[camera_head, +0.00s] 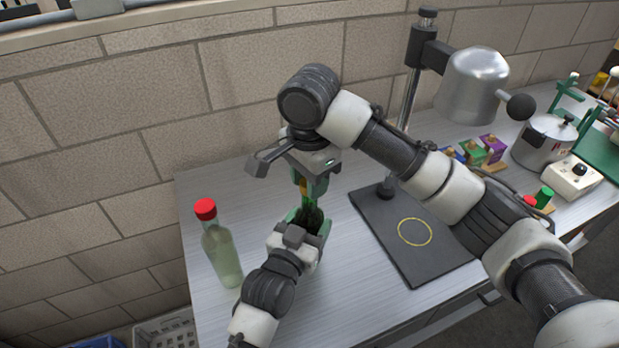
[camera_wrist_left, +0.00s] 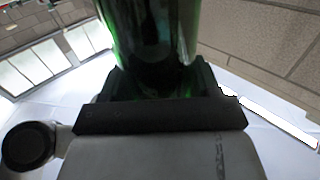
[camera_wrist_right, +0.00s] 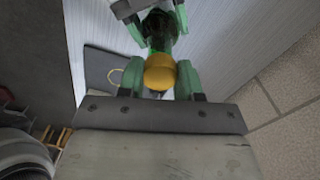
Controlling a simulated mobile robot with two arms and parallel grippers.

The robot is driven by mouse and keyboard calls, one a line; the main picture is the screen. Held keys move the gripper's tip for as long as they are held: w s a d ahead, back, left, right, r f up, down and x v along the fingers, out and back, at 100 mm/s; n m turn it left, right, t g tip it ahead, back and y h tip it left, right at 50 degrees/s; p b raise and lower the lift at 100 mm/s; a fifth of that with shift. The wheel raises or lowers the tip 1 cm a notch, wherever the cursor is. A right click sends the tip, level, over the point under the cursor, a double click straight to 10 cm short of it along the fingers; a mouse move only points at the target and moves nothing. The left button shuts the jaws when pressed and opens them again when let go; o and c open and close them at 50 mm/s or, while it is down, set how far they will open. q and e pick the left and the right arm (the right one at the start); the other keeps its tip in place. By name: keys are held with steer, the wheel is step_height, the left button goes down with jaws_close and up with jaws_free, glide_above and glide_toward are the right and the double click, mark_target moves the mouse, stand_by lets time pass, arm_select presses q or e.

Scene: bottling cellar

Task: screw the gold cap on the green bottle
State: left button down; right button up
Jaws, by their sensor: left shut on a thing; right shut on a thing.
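The green bottle (camera_head: 312,212) stands upright, mostly hidden by my arms in the head view. My left gripper (camera_head: 306,222) is shut around its body, and the dark green glass (camera_wrist_left: 150,40) fills the top of the left wrist view. My right gripper (camera_head: 311,184) is above it, pointing down, shut on the gold cap (camera_wrist_right: 159,72).
A clear bottle with a red cap (camera_head: 221,250) stands left of my left arm. A black stand base with a yellow ring (camera_head: 398,262) lies to the right, with a metal lamp-like head (camera_head: 472,85) above. Small boxes (camera_head: 493,147) and a pot (camera_head: 541,143) are further right. A brick wall is behind.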

steer(key=o, duration=1.1)
step_height(320, 180, up, 12)
arm_select(q)
steer(key=shift+c, duration=0.8)
jaws_free()
